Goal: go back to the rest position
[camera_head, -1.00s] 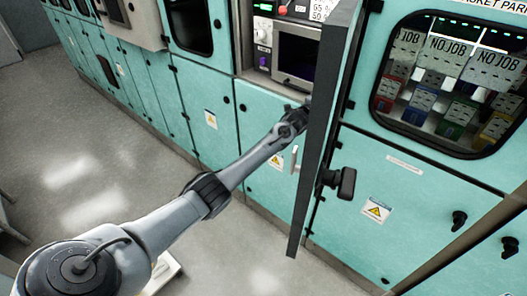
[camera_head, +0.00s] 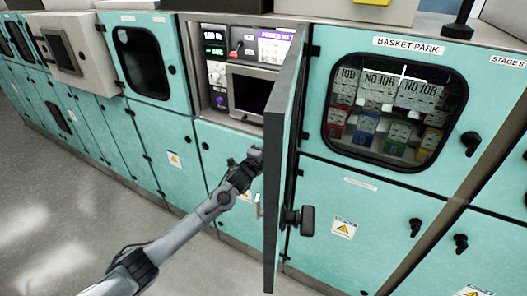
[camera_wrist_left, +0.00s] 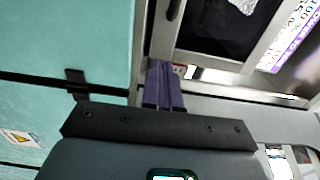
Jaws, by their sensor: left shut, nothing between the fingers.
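My left arm (camera_head: 185,240) comes in from the lower left in the head view. Its left gripper (camera_head: 257,156) is beside the open cabinet door, on the door's left side and below the control panel opening. Its fingertips are too small to make out there. In the left wrist view the left gripper (camera_wrist_left: 163,72) shows two purple fingers shut together, with nothing between them. I cannot tell whether the hand touches the door. My right gripper is not in view.
The open door (camera_head: 283,150) stands out from the teal cabinets, with a black handle (camera_head: 298,220). Behind it is a bay with a screen (camera_head: 250,92). The basket park window (camera_head: 393,105) is at the right. Grey floor (camera_head: 60,215) is clear at the left.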

